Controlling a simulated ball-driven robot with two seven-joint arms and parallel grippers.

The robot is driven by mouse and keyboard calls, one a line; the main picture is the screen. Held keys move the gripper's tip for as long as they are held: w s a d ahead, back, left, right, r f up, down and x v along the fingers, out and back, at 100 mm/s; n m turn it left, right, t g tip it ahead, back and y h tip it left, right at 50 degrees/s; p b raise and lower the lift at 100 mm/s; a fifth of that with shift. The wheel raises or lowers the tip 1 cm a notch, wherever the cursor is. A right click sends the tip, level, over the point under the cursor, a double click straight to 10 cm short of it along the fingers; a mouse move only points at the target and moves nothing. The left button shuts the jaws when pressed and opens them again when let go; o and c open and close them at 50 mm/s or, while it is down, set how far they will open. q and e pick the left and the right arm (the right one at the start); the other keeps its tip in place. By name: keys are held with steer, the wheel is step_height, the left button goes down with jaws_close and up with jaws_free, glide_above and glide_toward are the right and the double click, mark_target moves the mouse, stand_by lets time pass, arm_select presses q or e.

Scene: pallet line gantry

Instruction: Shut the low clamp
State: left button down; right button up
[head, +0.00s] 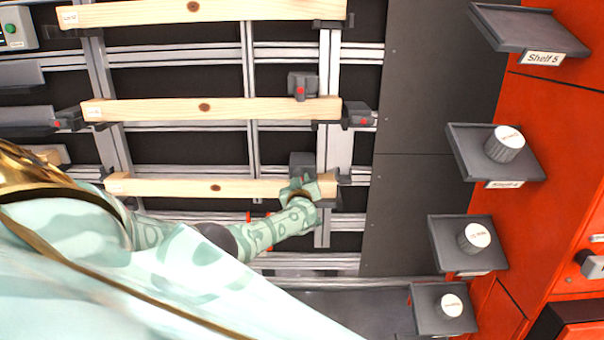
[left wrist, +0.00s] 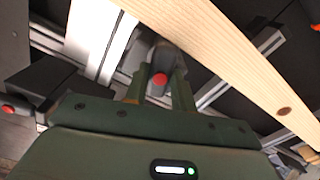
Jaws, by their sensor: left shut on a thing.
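The low clamp (head: 302,159) is a dark grey block at the right end of the lowest wooden beam (head: 170,188), rising above the beam's top edge. My left gripper (head: 306,187) is in front of it and hides its lower part. In the left wrist view the green fingers of my left gripper (left wrist: 158,92) are shut on the clamp's dark handle (left wrist: 160,62), whose red end shows between them. The pale beam (left wrist: 215,50) runs diagonally just beyond the fingers. My right gripper is in neither view.
A middle beam (head: 250,110) and a top beam (head: 215,10) cross the metal frame above. The middle clamp (head: 301,84) stands above its beam. A dark panel (head: 420,100) and small shelves with white-topped knobs, one a shelf (head: 465,262), are at right.

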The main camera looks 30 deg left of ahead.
arm_select(q)
steer(key=shift+m, duration=0.6)
steer(key=m, duration=0.2)
steer(key=shift+m+p, duration=0.3)
steer(key=shift+p, duration=0.1)
steer(key=shift+m, duration=0.4)
steer(key=c, duration=1.3)
jaws_free()
